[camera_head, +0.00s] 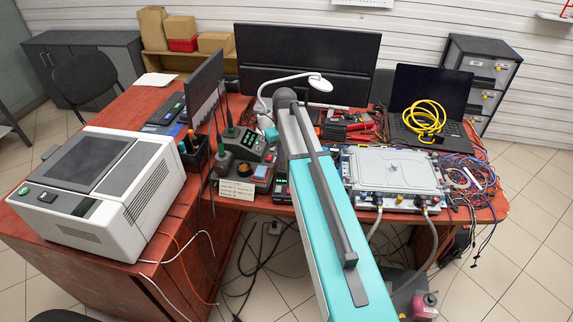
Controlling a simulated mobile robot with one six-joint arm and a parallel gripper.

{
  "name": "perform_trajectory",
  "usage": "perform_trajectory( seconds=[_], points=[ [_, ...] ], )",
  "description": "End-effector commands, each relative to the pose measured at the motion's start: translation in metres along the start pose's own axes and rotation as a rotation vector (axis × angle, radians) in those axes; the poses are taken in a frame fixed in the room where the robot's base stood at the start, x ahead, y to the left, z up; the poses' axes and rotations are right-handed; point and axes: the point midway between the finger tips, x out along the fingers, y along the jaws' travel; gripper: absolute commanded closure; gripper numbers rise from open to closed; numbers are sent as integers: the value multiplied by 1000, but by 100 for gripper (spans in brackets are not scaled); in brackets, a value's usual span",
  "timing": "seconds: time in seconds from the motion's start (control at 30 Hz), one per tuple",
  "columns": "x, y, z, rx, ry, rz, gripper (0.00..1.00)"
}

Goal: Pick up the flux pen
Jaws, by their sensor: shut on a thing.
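I cannot make out the flux pen for certain. A dark pen holder (196,158) on the desk has several upright pens or tools in it, with orange and blue tips, too small to identify. My teal and grey arm reaches from the bottom right up over the desk to a dark joint near the monitors.
A large white machine (98,190) fills the desk's left side. Soldering stations (246,148) stand left of my arm. Right of it are a silver coolant plate (396,170) with hoses, a laptop (432,95) with a yellow coil (424,117), and tangled cables (470,170). Monitors (305,60) stand behind.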

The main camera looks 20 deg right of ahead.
Motion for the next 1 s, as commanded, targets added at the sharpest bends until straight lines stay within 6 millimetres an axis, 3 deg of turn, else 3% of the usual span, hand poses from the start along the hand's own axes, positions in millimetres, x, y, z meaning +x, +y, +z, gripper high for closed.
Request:
perform_trajectory(
  seconds=[0.37, 1.0],
  points=[
    [-12, 0, -1, 0, 1, 0, 100],
    [-89, 0, -2, -1, 2, 0, 100]
  ],
)
